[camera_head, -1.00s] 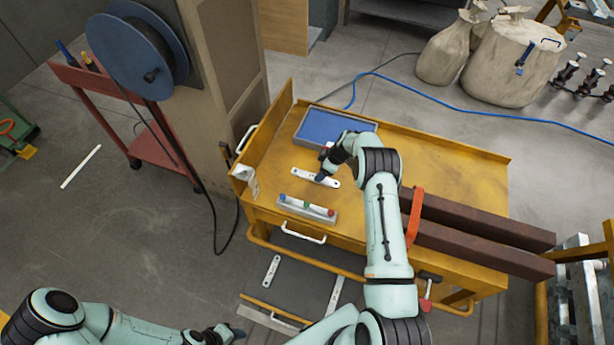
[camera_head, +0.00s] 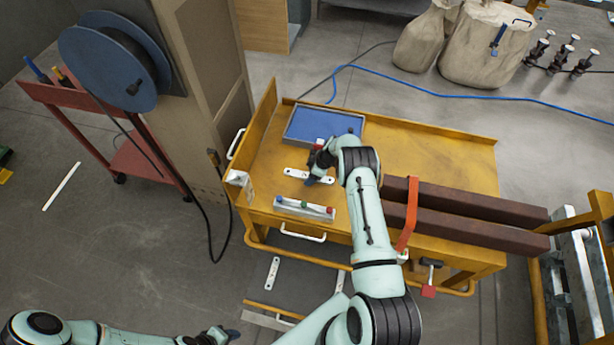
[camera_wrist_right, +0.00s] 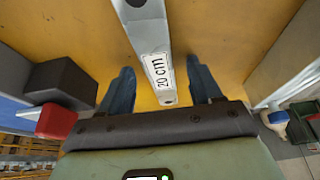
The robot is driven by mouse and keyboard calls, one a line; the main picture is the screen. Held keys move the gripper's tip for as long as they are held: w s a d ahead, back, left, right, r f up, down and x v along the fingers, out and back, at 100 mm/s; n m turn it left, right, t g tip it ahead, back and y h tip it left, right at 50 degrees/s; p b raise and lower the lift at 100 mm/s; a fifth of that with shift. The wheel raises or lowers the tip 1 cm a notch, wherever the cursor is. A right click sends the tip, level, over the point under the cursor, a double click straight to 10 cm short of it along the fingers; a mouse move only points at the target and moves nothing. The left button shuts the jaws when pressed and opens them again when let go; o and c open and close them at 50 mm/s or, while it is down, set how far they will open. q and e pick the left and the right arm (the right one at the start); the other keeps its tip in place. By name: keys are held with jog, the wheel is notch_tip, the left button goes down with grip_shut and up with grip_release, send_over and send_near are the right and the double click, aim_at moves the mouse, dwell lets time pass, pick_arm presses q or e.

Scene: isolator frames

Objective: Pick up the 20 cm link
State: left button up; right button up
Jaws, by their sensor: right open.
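The 20 cm link (camera_head: 293,172) is a flat white bar with holes, lying on the yellow workbench in the head view. In the right wrist view its "20 cm" label (camera_wrist_right: 159,70) is readable, and its near end lies between my right gripper's two dark blue fingers. My right gripper (camera_wrist_right: 160,88) is open, with a gap on each side of the link; in the head view (camera_head: 311,181) it is over the link and partly hides it. My left gripper (camera_head: 228,335) is at the lower edge of the head view, away from the bench, its jaws too small to judge.
A blue-lined tray (camera_head: 325,124) is behind the link. A grey bar with coloured knobs (camera_head: 304,208) is in front. A black block with a red end (camera_wrist_right: 57,120) sits left in the wrist view.

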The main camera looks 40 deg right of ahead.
grip_shut()
jog(key=shift+w+r, duration=0.15)
